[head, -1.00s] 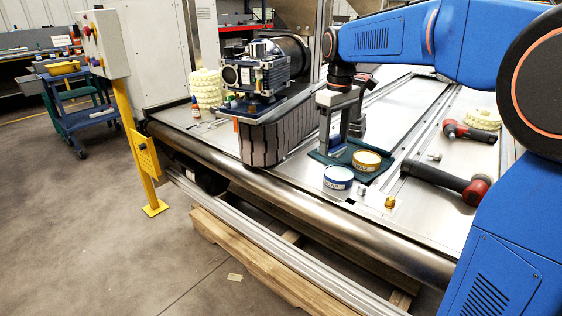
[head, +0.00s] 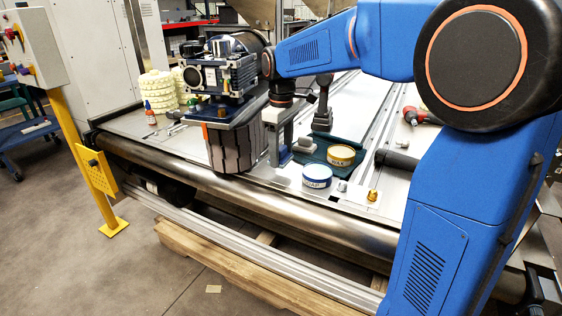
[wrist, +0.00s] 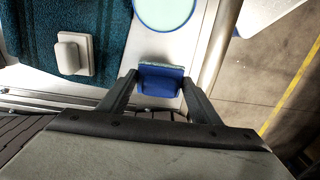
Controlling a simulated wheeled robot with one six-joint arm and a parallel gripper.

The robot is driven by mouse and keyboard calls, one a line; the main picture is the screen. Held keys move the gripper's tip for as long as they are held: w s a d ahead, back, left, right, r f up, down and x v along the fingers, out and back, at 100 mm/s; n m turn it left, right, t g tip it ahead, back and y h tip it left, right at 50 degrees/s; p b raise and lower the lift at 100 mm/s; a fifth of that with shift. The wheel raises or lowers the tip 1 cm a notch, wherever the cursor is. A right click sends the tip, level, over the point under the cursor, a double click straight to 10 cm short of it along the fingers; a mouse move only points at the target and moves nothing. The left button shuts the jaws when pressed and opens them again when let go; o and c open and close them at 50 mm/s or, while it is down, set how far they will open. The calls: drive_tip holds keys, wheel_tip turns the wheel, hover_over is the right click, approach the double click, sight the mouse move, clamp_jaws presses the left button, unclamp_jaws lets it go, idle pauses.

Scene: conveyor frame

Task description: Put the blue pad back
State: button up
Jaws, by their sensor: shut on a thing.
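My gripper (wrist: 160,88) is shut on a small blue pad (wrist: 161,78), which sits between the two fingertips in the wrist view. In the head view the pad (head: 284,157) shows low at the fingers, over bare metal left of the teal cloth (head: 314,158). I cannot tell whether it touches the metal. The cloth (wrist: 30,35) lies at the upper left of the wrist view with a pale block with a knob (wrist: 74,54) on it. The fingers are apart from both.
A blue-banded tin (head: 317,178) stands near the front roller (head: 230,185), and a yellow tin (head: 341,156) stands on the cloth. A dark ribbed drum (head: 234,146) under a motor (head: 222,75) is close on the left. Small brass and steel fittings (head: 373,195) lie right.

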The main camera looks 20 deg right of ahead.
sight(282, 161)
drive_tip(key=shift+f, duration=1.7)
drive_tip(key=shift+f, duration=0.15)
drive_tip(key=o, duration=1)
drive_tip(key=shift+o, duration=0.2)
wheel_tip(282, 161, up, 12)
drive_tip(key=shift+r, duration=0.2)
drive_tip(key=shift+s, duration=0.15)
